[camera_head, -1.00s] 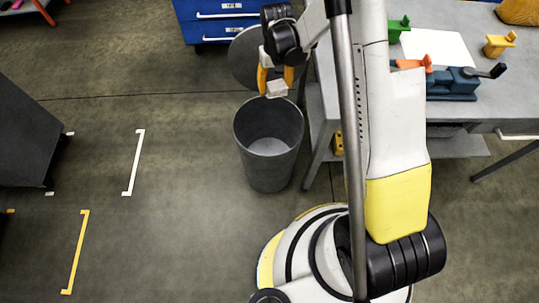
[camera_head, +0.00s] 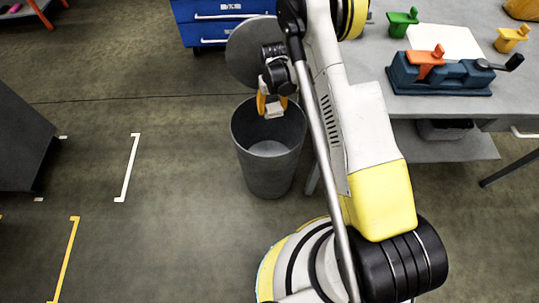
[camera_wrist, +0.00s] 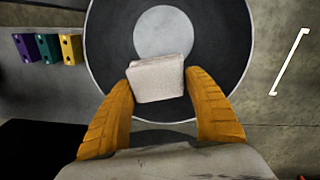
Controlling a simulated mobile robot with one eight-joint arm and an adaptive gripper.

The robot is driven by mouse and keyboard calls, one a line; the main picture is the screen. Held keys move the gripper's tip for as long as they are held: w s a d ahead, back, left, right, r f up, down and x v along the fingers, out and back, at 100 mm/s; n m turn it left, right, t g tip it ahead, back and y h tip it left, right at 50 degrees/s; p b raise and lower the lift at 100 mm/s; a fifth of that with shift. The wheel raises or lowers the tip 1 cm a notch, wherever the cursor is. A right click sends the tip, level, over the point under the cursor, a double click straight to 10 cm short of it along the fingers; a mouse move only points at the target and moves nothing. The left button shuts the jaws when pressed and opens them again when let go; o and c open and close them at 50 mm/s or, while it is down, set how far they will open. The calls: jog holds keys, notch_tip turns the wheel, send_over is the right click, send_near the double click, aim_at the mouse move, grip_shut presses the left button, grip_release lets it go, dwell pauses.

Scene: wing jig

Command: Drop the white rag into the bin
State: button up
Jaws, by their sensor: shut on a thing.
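The white rag (camera_head: 275,110) is a small folded block held between the yellow-orange fingers of my gripper (camera_head: 272,103). In the wrist view the rag (camera_wrist: 157,79) sits between the two fingertips of my gripper (camera_wrist: 160,85). The grey round bin (camera_head: 268,170) stands upright on the floor. In the head view the rag is at the bin's far rim, over the opening. In the wrist view the open bin (camera_wrist: 232,62) lies behind the rag, with its paler round floor partly hidden by it. The exact height of the rag above the rim is hard to tell.
A grey bench (camera_head: 480,160) stands to the right, with a blue vise (camera_head: 440,75) on it. Blue drawers (camera_head: 220,30) and a grey disc (camera_head: 248,55) are behind the bin. Floor left of the bin is clear, with a dark cabinet (camera_head: 22,145) beyond.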

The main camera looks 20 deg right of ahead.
jog(key=shift+f, duration=0.7)
jog(key=o, duration=1.4)
jog(key=shift+r, duration=0.15)
notch_tip(320, 180, up, 12)
jog(key=shift+f, duration=0.1)
